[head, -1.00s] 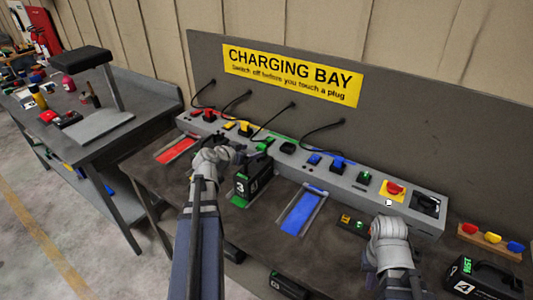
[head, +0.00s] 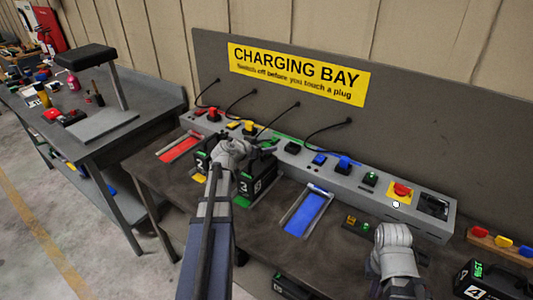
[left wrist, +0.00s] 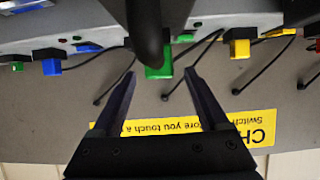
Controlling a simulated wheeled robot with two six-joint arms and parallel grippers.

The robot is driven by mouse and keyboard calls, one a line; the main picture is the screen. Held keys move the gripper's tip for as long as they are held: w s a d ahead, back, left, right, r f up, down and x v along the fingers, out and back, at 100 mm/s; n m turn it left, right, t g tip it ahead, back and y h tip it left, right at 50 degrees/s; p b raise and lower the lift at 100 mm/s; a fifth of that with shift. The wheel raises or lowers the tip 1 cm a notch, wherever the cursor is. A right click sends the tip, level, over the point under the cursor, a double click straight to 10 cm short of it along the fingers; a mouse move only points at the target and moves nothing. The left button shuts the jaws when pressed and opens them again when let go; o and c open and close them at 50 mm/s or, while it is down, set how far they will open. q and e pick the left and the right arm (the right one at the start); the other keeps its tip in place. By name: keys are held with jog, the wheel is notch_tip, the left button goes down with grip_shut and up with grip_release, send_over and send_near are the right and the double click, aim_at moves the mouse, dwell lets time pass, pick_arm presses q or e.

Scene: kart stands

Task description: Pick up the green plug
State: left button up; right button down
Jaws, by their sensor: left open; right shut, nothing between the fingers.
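The green plug (left wrist: 158,72) is on the grey charging strip, straight ahead in the left wrist view. My left gripper (left wrist: 160,82) is open, with its fingertips on either side of the plug and a gap to each; I cannot tell the depth between them. A dark rounded shape (left wrist: 148,25) close to the camera covers part of the plug. In the head view my left gripper (head: 245,156) is at the strip behind battery 3 and hides most of the plug. My right gripper (head: 414,256) is shut and empty at the bench front, its fingers mostly hidden.
Battery 3 (head: 252,187) and battery 2 (head: 200,164) stand close to my left wrist. The strip (head: 335,172) also carries blue plugs (head: 341,161), a yellow plug (head: 249,128) and a red knob (head: 402,189). An empty blue tray (head: 305,216) lies to the right.

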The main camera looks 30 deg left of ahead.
pick_arm(q)
jog(key=shift+w+f, duration=0.2)
jog(key=shift+w, duration=0.15)
jog(key=shift+s+r, duration=0.1)
grip_shut()
dwell(0.3)
